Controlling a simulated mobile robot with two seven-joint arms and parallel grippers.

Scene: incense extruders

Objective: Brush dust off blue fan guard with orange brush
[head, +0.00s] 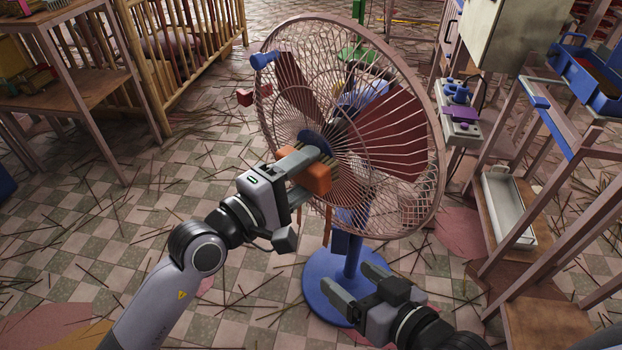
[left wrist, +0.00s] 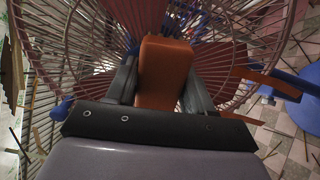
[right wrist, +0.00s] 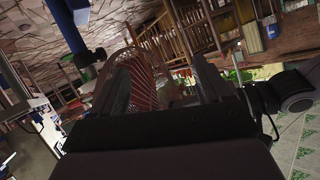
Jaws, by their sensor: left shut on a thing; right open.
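The fan stands on a round blue base (head: 325,290) with its wire guard (head: 425,130) facing me; the guard looks pinkish-brown, with a blue hub (head: 314,142) at its centre. My left gripper (head: 303,170) is shut on the orange brush (head: 313,177), right at the guard just below the hub. The brush also shows between the fingers in the left wrist view (left wrist: 165,72). Its bristle side is toward the guard; whether it touches the wires I cannot tell. My right gripper (head: 355,285) is open and empty in front of the fan's base and post.
A shelf rack (head: 505,270) with a white tray (head: 508,207) and a blue bin (head: 590,80) stands at the right. A wooden table (head: 75,90) and slatted crib-like frame (head: 180,50) are at the left. Thin sticks litter the tiled floor.

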